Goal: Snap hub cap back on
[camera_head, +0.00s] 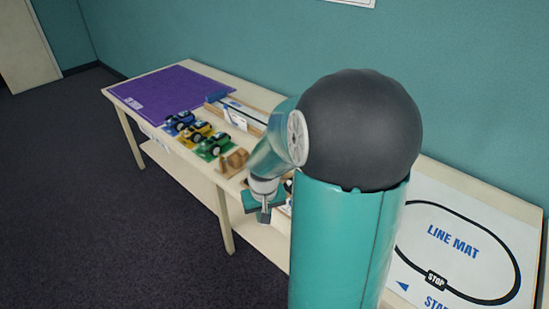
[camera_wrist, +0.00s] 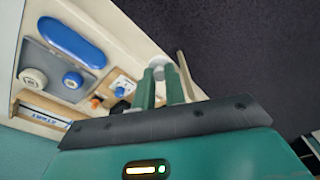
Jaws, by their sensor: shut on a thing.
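My gripper (camera_wrist: 160,82) is shut on a pale grey round piece (camera_wrist: 159,65), which looks like the hub cap; the fingers partly hide it. In the head view my gripper (camera_head: 264,213) points down near the table's front edge, and what it holds is too small to make out there.
Blue, yellow and green toy cars (camera_head: 213,146) stand on the table (camera_head: 200,180) beyond my arm, near a wooden block (camera_head: 233,160) and a purple mat (camera_head: 165,92). A line mat (camera_head: 450,245) lies at right. A small white card (camera_wrist: 123,86) is close to the fingers.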

